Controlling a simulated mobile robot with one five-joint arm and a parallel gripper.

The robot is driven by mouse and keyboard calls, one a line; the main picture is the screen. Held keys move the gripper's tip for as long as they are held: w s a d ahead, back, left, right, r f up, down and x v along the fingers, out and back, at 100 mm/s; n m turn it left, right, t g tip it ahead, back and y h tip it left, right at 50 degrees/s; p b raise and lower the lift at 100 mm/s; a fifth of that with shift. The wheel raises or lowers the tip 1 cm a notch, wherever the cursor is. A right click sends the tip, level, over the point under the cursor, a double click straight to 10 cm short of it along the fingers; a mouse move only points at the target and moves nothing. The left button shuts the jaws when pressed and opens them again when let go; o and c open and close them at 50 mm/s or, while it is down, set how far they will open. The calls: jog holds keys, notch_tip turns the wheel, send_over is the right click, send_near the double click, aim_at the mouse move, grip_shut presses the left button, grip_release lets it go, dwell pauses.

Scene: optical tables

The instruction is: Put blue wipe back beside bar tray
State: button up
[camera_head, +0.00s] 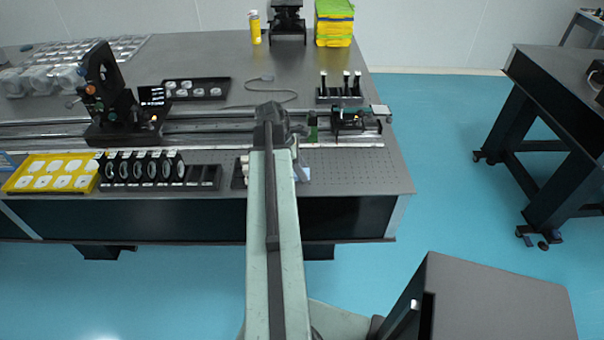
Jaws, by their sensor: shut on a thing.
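My arm reaches forward over the near table, and my gripper (297,150) hangs from its far end, partly hidden by the arm. It appears shut. A small pale bluish piece (303,174), likely the blue wipe, shows just below it, right of the arm and over the table's front strip. The contact between them is too small to see clearly. A dark tray (238,184) with pale pieces is mostly hidden behind the arm, just left of the wipe. Another black tray (340,98) with several upright white-topped pieces stands behind the rail; which one is the bar tray is unclear.
A black rack (205,182) of round optics and a yellow tray (22,182) line the front left. A rail (210,128) carries a tall black mount (103,85) and a small green-topped device (350,119). The perforated front right table surface (360,175) is clear.

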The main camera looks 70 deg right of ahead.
jog(key=shift+f, duration=0.1)
jog(key=o, duration=1.2)
jog(key=shift+r+p, duration=0.5)
jog(key=shift+r, duration=0.1)
jog(key=p+v, duration=1)
jog(key=v, duration=0.1)
jog(key=shift+w+a+r, duration=0.1)
jog(key=shift+w, duration=0.1)
